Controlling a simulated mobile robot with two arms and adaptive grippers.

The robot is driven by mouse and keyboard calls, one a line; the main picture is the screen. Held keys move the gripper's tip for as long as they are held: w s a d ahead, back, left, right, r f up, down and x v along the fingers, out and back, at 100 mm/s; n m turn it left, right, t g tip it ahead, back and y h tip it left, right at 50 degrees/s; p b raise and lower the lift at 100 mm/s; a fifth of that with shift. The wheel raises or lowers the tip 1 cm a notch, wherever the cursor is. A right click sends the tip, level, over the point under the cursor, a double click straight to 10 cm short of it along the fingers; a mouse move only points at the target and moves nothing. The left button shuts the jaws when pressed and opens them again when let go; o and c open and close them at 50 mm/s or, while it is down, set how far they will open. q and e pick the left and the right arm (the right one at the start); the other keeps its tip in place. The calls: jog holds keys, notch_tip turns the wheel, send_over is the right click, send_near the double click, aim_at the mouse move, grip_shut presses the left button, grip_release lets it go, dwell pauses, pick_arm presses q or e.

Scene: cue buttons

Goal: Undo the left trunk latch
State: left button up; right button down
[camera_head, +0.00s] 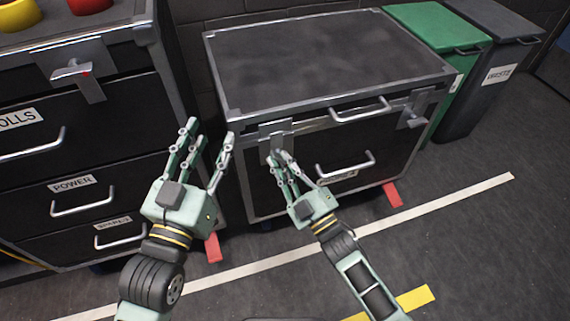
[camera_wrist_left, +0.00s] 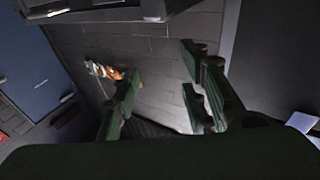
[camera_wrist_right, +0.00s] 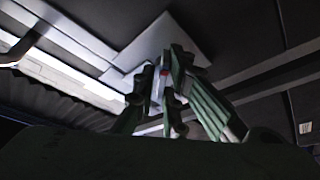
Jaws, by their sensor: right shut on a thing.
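The black trunk (camera_head: 325,55) with silver edges stands at the centre of the head view, its lid down. Its left latch (camera_head: 276,132) is a metal plate on the front, left of the top handle; the plate also shows in the right wrist view (camera_wrist_right: 150,50). My right gripper (camera_head: 281,157) is shut on the left latch's lever, which its fingers mostly hide. In the right wrist view the fingers (camera_wrist_right: 170,80) close together, with a small red spot between them. My left gripper (camera_head: 210,133) is open and empty, in front of the gap left of the trunk.
The trunk's right latch (camera_head: 413,118) is untouched by my grippers. A black drawer cabinet (camera_head: 90,130) stands at left with its own latch (camera_head: 75,72) and coloured buttons on top. A green bin (camera_head: 440,30) and a grey waste bin (camera_head: 495,75) stand at right. Floor in front is open.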

pick_arm(q)
jog(key=r, duration=0.1)
jog(key=r+t, duration=0.1)
jog(key=r, duration=0.1)
jog(key=shift+s+d+t, duration=0.15)
jog(key=shift+s+t, duration=0.1)
jog(key=shift+t, duration=0.15)
pick_arm(e)
jog(key=m+t+h, duration=0.1)
jog(key=m, duration=0.2)
jog(key=m+t+h, duration=0.1)
jog(key=m+h, duration=0.1)
jog(key=m, duration=0.2)
jog(key=a+m+t+h, duration=0.1)
jog(key=m, duration=0.3)
jog(key=shift+s+f, duration=0.2)
jog(key=shift+f, duration=0.2)
pick_arm(q)
jog(key=shift+f, duration=0.2)
pick_arm(e)
jog(key=shift+m+h, duration=0.3)
jog(key=shift+m, duration=0.1)
jog(key=shift+r, duration=0.1)
jog(key=c, duration=2)
grip_release()
pick_arm(q)
jog(key=shift+a, duration=0.2)
pick_arm(e)
jog(key=shift+o, duration=0.4)
jog(key=shift+w, duration=0.1)
